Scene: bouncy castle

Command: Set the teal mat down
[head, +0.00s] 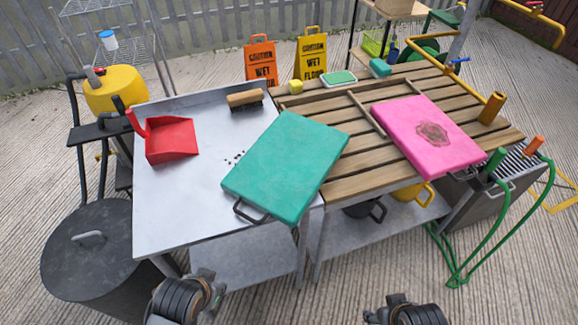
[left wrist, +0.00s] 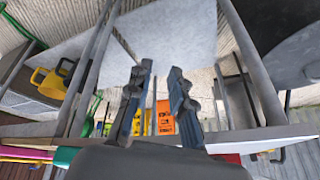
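The teal mat (head: 285,165) is a thick slab lying flat across the seam between the grey metal table (head: 180,215) and the slatted wooden top (head: 345,180). A dark handle (head: 250,212) sticks out at its near left edge. Its edge also shows in the left wrist view (left wrist: 65,156). My left gripper (left wrist: 162,100) is open and empty, below the tabletop and apart from the mat. In the head view, my left wrist is low at the bottom. My right arm end (head: 405,308) shows at the bottom edge, clear of the mat; its fingers are not distinguishable.
A pink mat (head: 427,136) with a dark stain lies on the slats at right. A red dustpan (head: 170,139), brush (head: 245,99) and dark crumbs share the metal table.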

